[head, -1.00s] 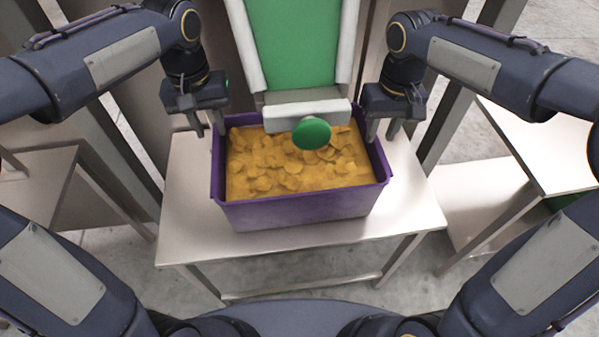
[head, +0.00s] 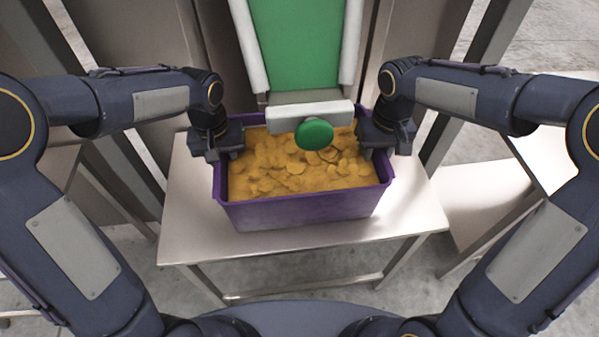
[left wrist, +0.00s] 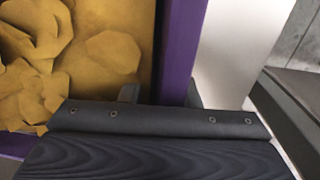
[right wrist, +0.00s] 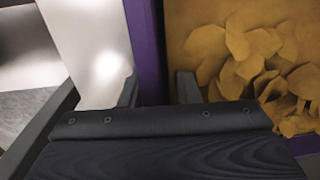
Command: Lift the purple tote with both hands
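The purple tote (head: 300,212), filled with yellow-brown chips (head: 290,172), sits level on a light table. My left gripper (head: 226,158) is at the tote's left side wall. In the left wrist view its open fingers (left wrist: 162,93) stand either side of the purple wall (left wrist: 180,45), with a gap on the inner side. My right gripper (head: 384,150) is at the right side wall. In the right wrist view its open fingers (right wrist: 158,90) stand either side of that wall (right wrist: 146,45). In the head view the fingertips are partly hidden by the gripper bodies.
The table (head: 185,225) has bare top on both sides and in front of the tote. A green conveyor (head: 295,50) with white rails ends just behind the tote. A green round knob (head: 314,134) overhangs its back part. Metal posts stand left and right.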

